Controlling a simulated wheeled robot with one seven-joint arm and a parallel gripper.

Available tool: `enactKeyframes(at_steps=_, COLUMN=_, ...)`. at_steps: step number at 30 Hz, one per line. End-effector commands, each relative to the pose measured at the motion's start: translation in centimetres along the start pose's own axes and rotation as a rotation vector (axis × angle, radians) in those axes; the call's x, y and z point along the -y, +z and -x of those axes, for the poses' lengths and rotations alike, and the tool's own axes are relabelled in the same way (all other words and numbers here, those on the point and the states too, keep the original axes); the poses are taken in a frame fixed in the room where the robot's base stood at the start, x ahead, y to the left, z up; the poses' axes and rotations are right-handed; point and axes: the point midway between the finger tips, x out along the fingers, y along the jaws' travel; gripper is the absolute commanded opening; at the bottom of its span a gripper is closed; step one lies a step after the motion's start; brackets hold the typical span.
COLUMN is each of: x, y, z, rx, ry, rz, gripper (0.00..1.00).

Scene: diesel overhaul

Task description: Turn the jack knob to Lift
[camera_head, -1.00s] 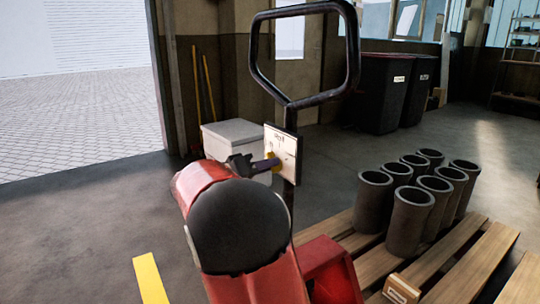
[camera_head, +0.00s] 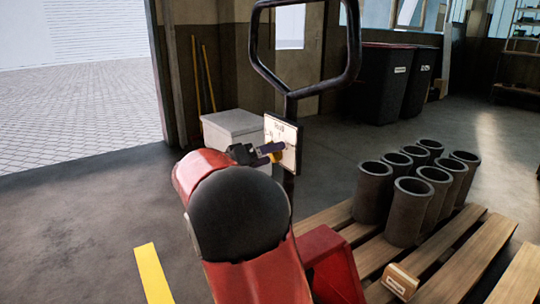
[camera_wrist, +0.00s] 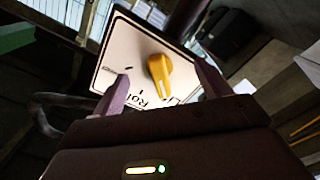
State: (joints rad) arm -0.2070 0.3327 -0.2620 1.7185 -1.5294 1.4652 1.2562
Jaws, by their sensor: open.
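The jack knob is a yellow pointer (camera_wrist: 160,75) on a white label panel in the wrist view. Its narrow end points down in that picture, between the partly visible words "Roll" and "Li". My gripper (camera_wrist: 162,72) is open, with one finger on each side of the knob; I cannot tell if either touches it. In the head view the panel (camera_head: 288,134) is mounted on the black jack handle (camera_head: 352,45), and my gripper (camera_head: 272,150) is at its face. The knob is mostly hidden there.
A wooden pallet (camera_head: 455,255) with several grey cylinders (camera_head: 411,212) and a small labelled block (camera_head: 401,280) is at the right. A pale box (camera_head: 232,128) stands behind the panel. Dark bins (camera_head: 390,85) stand at the back. The floor at the left is clear.

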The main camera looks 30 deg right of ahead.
Motion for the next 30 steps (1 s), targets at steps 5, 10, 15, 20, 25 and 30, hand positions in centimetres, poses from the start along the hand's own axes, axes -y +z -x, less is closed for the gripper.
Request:
enactKeyframes(at_steps=5, x=0.1, y=0.0, z=0.3, rx=-0.001, ry=-0.001, rz=-0.001, gripper=0.76)
enactKeyframes(at_steps=10, x=0.2, y=0.1, z=2.6, rx=-0.003, ry=-0.003, rz=-0.003, gripper=0.76)
enactKeyframes(at_steps=15, x=0.2, y=0.1, z=5.1, rx=-0.002, ry=-0.003, rz=-0.001, gripper=0.76)
enactKeyframes(at_steps=20, x=0.1, y=0.0, z=6.8, rx=-0.001, ry=-0.001, rz=-0.001, gripper=0.76)
enactKeyframes(at_steps=25, x=0.0, y=0.0, z=7.1, rx=0.000, ry=0.000, rz=0.000, gripper=0.76)
enactKeyframes(at_steps=30, x=0.0, y=0.0, z=7.0, rx=0.000, ry=0.000, rz=0.000, gripper=0.76)
